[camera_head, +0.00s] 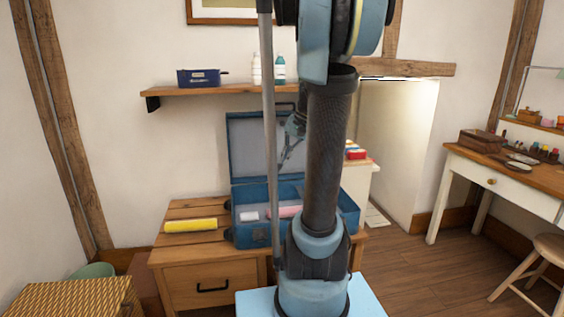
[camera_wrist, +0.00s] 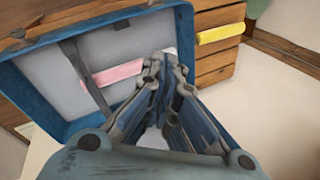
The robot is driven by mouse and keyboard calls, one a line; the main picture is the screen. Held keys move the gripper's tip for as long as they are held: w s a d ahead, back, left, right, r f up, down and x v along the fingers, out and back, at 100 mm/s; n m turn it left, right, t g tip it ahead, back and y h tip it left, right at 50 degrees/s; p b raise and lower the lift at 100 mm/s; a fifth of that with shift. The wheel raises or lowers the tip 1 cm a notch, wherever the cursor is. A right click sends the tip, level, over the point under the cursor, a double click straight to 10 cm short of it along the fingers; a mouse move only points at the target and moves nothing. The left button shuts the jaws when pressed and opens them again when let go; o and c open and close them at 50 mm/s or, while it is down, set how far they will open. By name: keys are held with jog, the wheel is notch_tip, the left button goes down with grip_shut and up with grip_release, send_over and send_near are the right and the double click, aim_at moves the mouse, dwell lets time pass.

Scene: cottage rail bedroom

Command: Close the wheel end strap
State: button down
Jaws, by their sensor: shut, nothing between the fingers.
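A blue suitcase (camera_head: 240,230) lies open on a wooden chest, its lid (camera_head: 248,145) standing up at the back. In the wrist view the suitcase (camera_wrist: 45,108) shows a pale lining, with a dark strap (camera_wrist: 88,80) running across it. I cannot tell whether this is the wheel end strap, and no wheels are visible. A pink roll (camera_wrist: 120,73) lies inside; part of the strap crosses near it. My gripper (camera_head: 283,160) is above the open case, in front of the lid. In the wrist view my gripper (camera_wrist: 167,55) is shut and empty, its tips overlapping the case's edge in the picture.
A yellow roll (camera_head: 190,225) lies on the chest (camera_head: 185,257), left of the case. A wall shelf (camera_head: 200,91) holds a blue box (camera_head: 200,78) and bottles. My arm hides the case's right part in the head view. A desk (camera_head: 470,165) stands at the right.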

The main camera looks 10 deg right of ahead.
jog(key=w+d+m+t+y, duration=0.1)
jog(key=w+d+m+y, duration=0.1)
jog(key=w+d, duration=0.6)
jog(key=w+d+m+y, duration=0.1)
jog(key=w+d, duration=0.3)
jog(key=w, duration=0.8)
jog(key=a+f, duration=0.9)
jog(key=shift+w, duration=0.4)
jog(key=shift+a+f, duration=0.1)
